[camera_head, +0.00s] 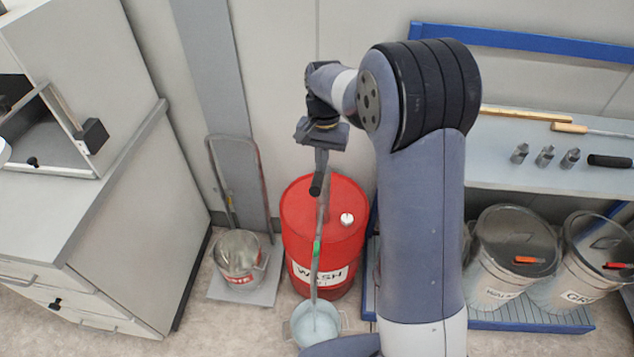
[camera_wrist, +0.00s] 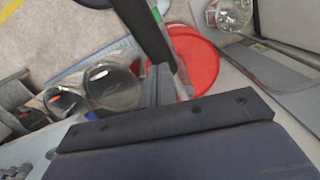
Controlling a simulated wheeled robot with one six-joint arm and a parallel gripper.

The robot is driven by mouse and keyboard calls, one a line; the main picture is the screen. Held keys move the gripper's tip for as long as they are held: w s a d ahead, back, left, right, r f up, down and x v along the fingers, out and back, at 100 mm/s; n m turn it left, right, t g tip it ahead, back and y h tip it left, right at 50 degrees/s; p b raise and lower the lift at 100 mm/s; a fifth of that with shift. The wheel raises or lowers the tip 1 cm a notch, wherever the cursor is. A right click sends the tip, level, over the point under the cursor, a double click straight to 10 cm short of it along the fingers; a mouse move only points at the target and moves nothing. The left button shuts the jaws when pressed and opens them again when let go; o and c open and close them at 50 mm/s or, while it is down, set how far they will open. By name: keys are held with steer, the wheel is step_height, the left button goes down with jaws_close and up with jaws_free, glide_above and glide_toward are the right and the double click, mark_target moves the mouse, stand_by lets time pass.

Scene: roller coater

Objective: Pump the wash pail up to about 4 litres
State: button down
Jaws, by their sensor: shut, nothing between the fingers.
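A red drum (camera_head: 318,225) labelled WASH stands on the floor against the wall; it also shows in the wrist view (camera_wrist: 203,62). A pale pail (camera_head: 316,326) stands in front of it, with light-coloured contents; its fill level cannot be read. A long thin grey rod or tube with a green mark (camera_head: 316,250) runs down in front of the drum to the pail. A black grip (camera_head: 316,186) is close below my gripper (camera_head: 321,160); in the wrist view a black bar (camera_wrist: 146,30) is close to the fingers. My gripper is shut and empty; whether it touches the grip cannot be told.
A clear pail (camera_head: 240,256) with a red label stands on a grey platform left of the drum. Two lidded buckets (camera_head: 514,255) (camera_head: 598,262) stand at the right, below a shelf (camera_head: 500,160) with small tools. A grey cabinet (camera_head: 95,220) bounds the left.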

step_height(320, 180, up, 8)
steer(key=shift+w+d+b, duration=0.15)
steer(key=shift+w+b, duration=0.2)
steer(key=shift+b, duration=0.05)
steer(key=shift+f, duration=0.2)
stand_by(0.4)
steer(key=shift+s+f+p, duration=0.15)
steer(key=shift+f+p, duration=0.05)
steer(key=shift+f, duration=1.25)
steer(key=shift+s+f+p, duration=0.1)
steer(key=shift+f+p, duration=0.05)
steer(key=shift+f, duration=1.25)
steer(key=shift+r, duration=0.15)
